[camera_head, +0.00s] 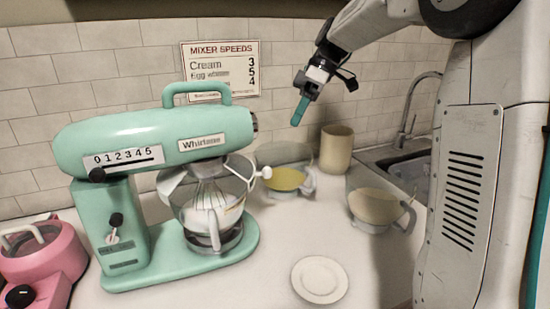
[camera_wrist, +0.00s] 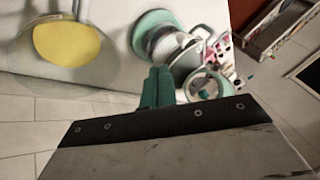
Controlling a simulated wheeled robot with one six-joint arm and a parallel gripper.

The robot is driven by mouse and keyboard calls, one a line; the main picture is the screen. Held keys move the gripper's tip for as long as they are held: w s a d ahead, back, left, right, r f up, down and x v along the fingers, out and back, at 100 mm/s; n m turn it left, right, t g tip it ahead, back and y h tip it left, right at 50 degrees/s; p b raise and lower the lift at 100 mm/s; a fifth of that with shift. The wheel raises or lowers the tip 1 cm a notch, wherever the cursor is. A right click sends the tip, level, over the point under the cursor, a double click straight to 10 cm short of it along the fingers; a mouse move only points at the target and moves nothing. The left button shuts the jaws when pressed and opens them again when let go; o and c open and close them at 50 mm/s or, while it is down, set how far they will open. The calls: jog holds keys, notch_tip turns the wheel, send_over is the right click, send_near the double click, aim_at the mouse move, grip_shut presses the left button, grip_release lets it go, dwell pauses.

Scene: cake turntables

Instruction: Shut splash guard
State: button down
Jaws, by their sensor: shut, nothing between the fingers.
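The teal stand mixer (camera_head: 155,155) stands on the counter at the left in the head view. Its clear bowl (camera_head: 215,215) sits under the head with a whisk (camera_head: 212,192) inside. A clear splash guard (camera_head: 185,180) with a small white knob (camera_head: 265,172) shows around the top of the bowl; whether it is fully open or partly shut is hard to tell. My gripper (camera_head: 299,111) is shut and empty, pointing down, up and to the right of the mixer, apart from it. In the wrist view my gripper's teal fingers (camera_wrist: 157,88) are together.
A glass jug with yellow contents (camera_head: 285,178), a beige canister (camera_head: 337,149) and another jug (camera_head: 377,205) stand right of the mixer. A white plate (camera_head: 319,279) lies in front. A pink appliance (camera_head: 42,262) is at the left edge. A sink (camera_head: 405,165) is behind right.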

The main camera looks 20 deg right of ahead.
jog(key=s+a+r+x, duration=0.1)
jog(key=x, duration=1)
jog(key=shift+s+a+n+y, duration=0.2)
jog(key=shift+s+n+y, duration=0.1)
jog(key=shift+s, duration=0.05)
jog(key=shift+s, duration=0.15)
